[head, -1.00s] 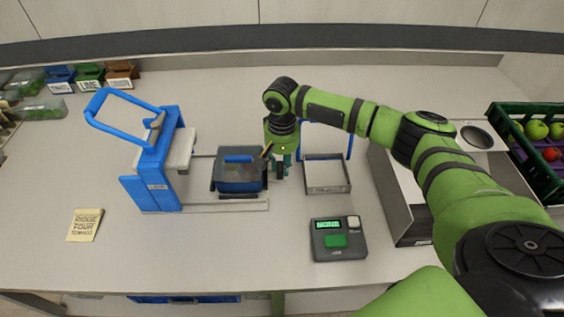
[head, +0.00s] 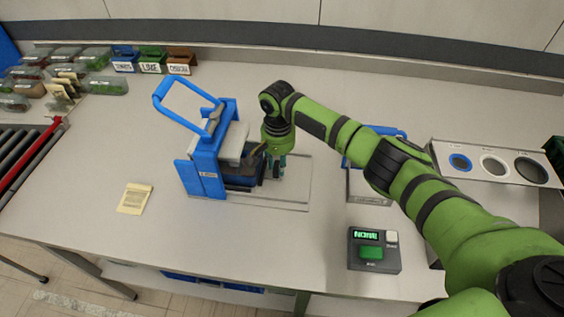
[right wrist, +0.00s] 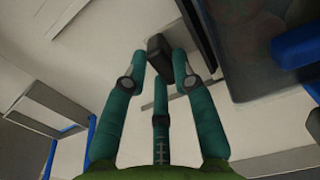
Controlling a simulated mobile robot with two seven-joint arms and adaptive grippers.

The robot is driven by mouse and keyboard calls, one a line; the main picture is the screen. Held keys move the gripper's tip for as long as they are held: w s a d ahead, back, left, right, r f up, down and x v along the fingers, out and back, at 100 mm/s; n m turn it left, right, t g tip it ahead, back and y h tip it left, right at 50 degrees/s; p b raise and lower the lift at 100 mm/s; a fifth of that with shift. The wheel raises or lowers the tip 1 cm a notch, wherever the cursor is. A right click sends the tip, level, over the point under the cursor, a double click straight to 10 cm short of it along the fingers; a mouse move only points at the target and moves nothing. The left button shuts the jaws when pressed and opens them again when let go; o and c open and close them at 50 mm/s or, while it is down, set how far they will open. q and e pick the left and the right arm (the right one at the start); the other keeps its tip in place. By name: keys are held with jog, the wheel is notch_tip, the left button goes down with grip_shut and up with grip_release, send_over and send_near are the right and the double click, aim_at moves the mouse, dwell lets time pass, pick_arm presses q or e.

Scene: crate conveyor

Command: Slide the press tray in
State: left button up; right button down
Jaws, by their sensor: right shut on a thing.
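The blue press (head: 207,165) stands on the bench with its lever handle raised at the upper left. The press tray (head: 243,181), dark with blue, sits on the base rails, largely beneath the pale press head. Part of it is hidden by the press frame and my gripper. My right gripper (head: 275,172) points down at the tray's right side. In the right wrist view, its teal fingers (right wrist: 159,80) are closed around a small black handle (right wrist: 158,46), beside the tray's dark body (right wrist: 262,48). My left gripper is in no view.
The rail base (head: 290,188) is bare to the right of my gripper. A device with a green button (head: 372,253) is at the front, and a yellow note (head: 134,198) lies left of the press. Jars and labelled bins (head: 152,62) stand at the back left.

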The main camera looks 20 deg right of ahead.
jog(key=c, duration=1)
grip_release()
jog(key=shift+d, duration=0.15)
notch_tip(320, 180, up, 12)
jog(key=shift+s+r, duration=0.1)
